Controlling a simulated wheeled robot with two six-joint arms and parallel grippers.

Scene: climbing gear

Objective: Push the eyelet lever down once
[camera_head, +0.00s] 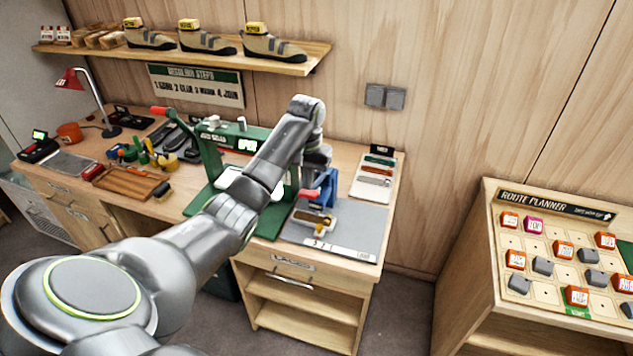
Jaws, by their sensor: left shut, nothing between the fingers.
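My left arm reaches in from the lower left over the workbench. Its wrist bends down at the right side of the bench, and my left gripper (320,165) is shut and empty there, mostly hidden by the wrist. Just below it stands a small blue tool (328,191) with a red part (308,193) at its left, which looks like the eyelet press and its lever. I cannot tell whether the gripper touches it. My right gripper is not in view.
A green press (210,150) with a red-ended handle (162,112) stands mid-bench, partly behind my arm. A grey mat (365,225) lies at the right of the workbench (395,200). A route planner board (540,292) stands farther right. A shoe shelf (300,66) hangs above.

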